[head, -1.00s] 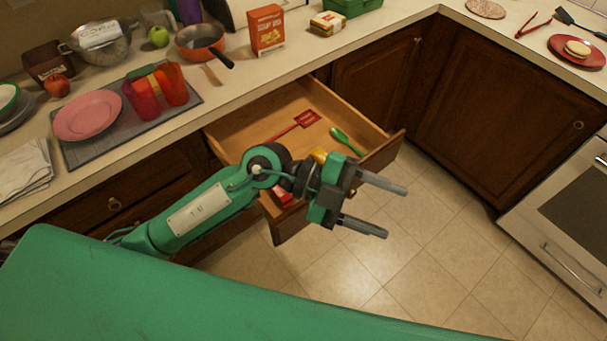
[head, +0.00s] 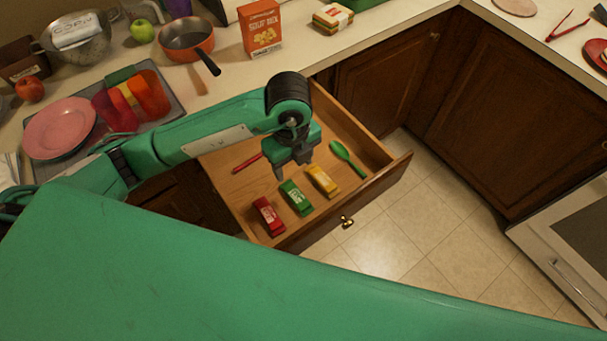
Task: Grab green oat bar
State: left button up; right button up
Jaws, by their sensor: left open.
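The green oat bar (head: 296,197) lies in the open drawer, near its front panel. It sits between a red bar (head: 268,216) on its left and a yellow bar (head: 322,181) on its right. My left gripper (head: 292,174) hangs over the drawer and points down, just behind and above the green bar. It is open and empty, and appears apart from the bar. My right gripper is out of view.
The wooden drawer (head: 393,172) stands pulled out with a knob on its front. The counter holds an orange pan (head: 186,40), a box (head: 260,28) and a pink plate (head: 60,128).

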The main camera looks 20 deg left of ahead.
pick_arm(q)
send_over(297, 195)
jog(key=f, duration=0.5)
jog(key=f+p, duration=0.1)
jog(key=f, duration=0.1)
jog(key=shift+s+a+f, duration=0.1)
jog(key=shift+a+f, duration=0.1)
jog(key=shift+a, duration=0.15)
jog(key=shift+f, duration=0.3)
jog(key=shift+d+f, duration=0.15)
jog(key=shift+f, duration=0.45)
notch_tip(297, 195, down, 4)
jog(key=shift+d+r+p, duration=0.15)
jog(key=shift+r+p, duration=0.05)
jog(key=shift+p, duration=0.5)
jog(key=shift+f, duration=0.25)
jog(key=c, duration=0.8)
jog(key=shift+c, duration=1.3)
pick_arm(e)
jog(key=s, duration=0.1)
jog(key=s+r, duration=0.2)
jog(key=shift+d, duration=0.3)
